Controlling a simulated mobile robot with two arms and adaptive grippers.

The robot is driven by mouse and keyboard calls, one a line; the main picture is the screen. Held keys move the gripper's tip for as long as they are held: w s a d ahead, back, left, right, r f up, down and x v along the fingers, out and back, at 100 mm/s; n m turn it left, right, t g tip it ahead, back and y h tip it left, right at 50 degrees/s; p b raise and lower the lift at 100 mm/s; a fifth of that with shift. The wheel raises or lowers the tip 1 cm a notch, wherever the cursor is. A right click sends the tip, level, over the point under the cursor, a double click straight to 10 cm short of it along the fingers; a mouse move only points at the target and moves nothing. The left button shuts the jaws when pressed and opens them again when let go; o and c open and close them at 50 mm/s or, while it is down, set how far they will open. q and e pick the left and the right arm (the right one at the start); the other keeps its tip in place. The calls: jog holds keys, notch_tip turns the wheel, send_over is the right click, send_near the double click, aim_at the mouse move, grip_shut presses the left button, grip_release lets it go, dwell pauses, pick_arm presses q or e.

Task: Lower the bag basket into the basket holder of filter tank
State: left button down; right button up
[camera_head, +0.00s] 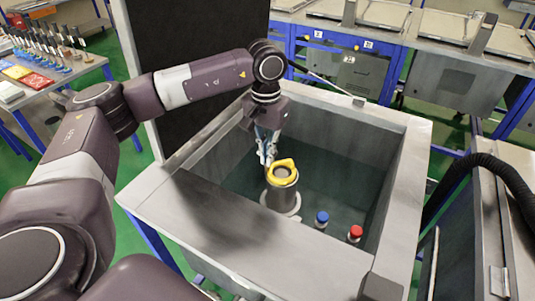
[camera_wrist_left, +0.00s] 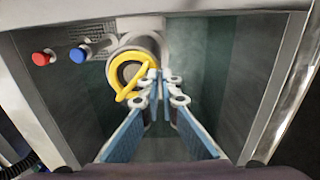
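The filter tank (camera_head: 279,200) is a grey cylinder standing upright in the sink-like basin. The bag basket (camera_head: 283,165) shows as a yellow ring with a raised yellow handle at the tank's top opening. The ring and handle also show in the left wrist view (camera_wrist_left: 131,73). My left gripper (camera_head: 266,155) points down at the left rear of the ring. In the wrist view its blue fingers converge (camera_wrist_left: 158,77), closed at the handle's edge. The basket's body and the holder inside the tank are hidden, so the seating depth cannot be told. My right gripper is out of view.
A blue button (camera_head: 322,217) and a red button (camera_head: 355,232) stand to the tank's right. A dark upright panel (camera_head: 190,60) is behind my left arm. A black hose (camera_head: 480,175) is at the right.

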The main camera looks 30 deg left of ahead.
aim_at(268, 170)
pick_arm(q)
jog(key=shift+f+b, duration=0.8)
jog(key=shift+f, duration=0.3)
jog(key=shift+f+b, duration=2.2)
jog(key=shift+f, duration=0.5)
jog(key=shift+f+b, duration=0.9)
jog(key=shift+f, duration=0.25)
jog(key=shift+f+b, duration=0.55)
jog(key=shift+f, duration=0.1)
jog(key=c, duration=2.1)
grip_release()
notch_tip(268, 170, up, 12)
jog(key=shift+f, duration=0.1)
